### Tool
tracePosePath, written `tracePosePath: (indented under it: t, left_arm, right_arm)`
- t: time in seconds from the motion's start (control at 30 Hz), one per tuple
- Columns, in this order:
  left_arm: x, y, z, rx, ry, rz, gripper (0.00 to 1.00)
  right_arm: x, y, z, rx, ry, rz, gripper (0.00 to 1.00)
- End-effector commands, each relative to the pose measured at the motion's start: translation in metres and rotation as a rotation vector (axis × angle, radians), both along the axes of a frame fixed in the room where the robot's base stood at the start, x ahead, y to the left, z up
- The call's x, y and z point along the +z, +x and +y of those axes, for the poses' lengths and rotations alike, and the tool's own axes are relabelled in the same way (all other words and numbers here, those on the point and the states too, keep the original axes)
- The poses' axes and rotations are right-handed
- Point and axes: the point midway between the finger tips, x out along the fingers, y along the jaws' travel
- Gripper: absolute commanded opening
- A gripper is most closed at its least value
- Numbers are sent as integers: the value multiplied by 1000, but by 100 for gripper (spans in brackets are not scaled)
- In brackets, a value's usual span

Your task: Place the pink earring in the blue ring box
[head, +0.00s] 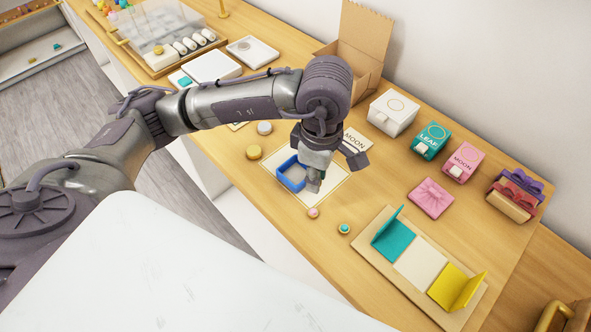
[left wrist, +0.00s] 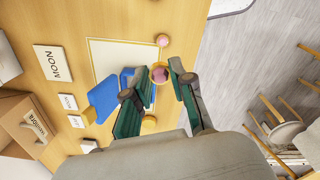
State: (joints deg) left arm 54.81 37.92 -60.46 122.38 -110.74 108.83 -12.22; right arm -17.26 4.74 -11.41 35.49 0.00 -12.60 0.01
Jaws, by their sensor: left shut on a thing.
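The blue ring box (head: 282,178) stands open on the cream square mat (head: 327,192) in the head view. Its blue lid (left wrist: 102,99) shows in the left wrist view. My left gripper (head: 314,181) points down over the mat, just right of the box. In the left wrist view my left gripper (left wrist: 155,88) is shut on a small pink earring with a gold rim (left wrist: 158,74), beside the box. A second pink round piece (head: 313,212) lies on the table near the mat's front edge; it also shows in the left wrist view (left wrist: 162,40). My right gripper is not in view.
A teal round piece (head: 344,229) and a gold round piece (head: 254,152) lie near the mat. A MOON card (head: 355,139) lies behind. A tray with teal and yellow folders (head: 408,294) stands front right.

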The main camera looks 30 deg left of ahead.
Motion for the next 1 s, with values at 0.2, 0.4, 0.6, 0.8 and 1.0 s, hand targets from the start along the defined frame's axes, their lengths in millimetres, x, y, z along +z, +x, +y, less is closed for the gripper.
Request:
tracePosePath:
  t: [0.2, 0.4, 0.6, 0.8, 1.0]
  left_arm:
    - [-18, 21, 30, 23, 4, 6, 6]
    - [-45, 49, 66, 20, 3, 5, 6]
    - [-64, 67, 87, 14, 1, 2, 6]
    - [-80, 69, 91, 13, 1, 5, 6]
    - [-108, 68, 91, 11, 2, 5, 0]
  right_arm:
    - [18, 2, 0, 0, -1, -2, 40]
    - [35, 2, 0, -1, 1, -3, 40]
    - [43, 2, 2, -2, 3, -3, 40]
    - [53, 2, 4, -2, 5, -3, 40]
    - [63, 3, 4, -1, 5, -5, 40]
